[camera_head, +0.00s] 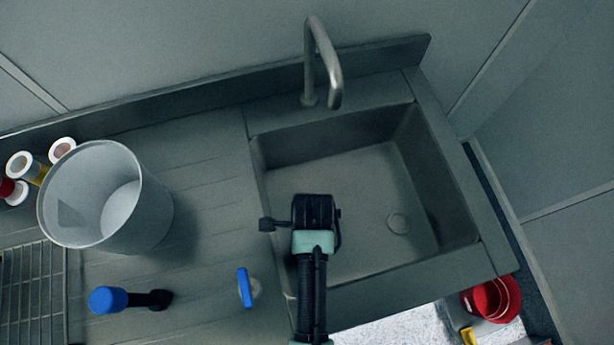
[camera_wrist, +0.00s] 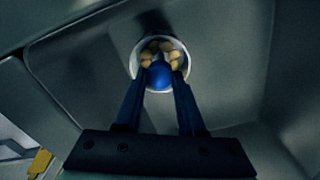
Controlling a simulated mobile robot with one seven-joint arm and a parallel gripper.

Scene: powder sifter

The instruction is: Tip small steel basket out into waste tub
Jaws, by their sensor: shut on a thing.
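My gripper (camera_wrist: 159,82) is shut on the blue round knob (camera_wrist: 159,74) of a small steel basket (camera_wrist: 135,60). The basket shows as a round, pale-rimmed cup with several yellowish pieces inside, seen from above in the wrist view. In the head view, my gripper (camera_head: 313,212) is over the left part of the sink and hides the basket. A large pale grey tub (camera_head: 152,215), which looks like the waste tub, stands upright on the drainboard at the left, well apart from my gripper. Its visible inside looks empty.
The steel sink (camera_head: 360,190) has a tall tap (camera_head: 325,60) behind it. A blue-handled tool (camera_head: 108,299) and a small blue-topped thing (camera_head: 245,288) are on the drainboard (camera_head: 200,315). Jars (camera_head: 20,165) and a wire rack (camera_head: 35,290) are far left. A red bucket (camera_head: 490,299) is low right.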

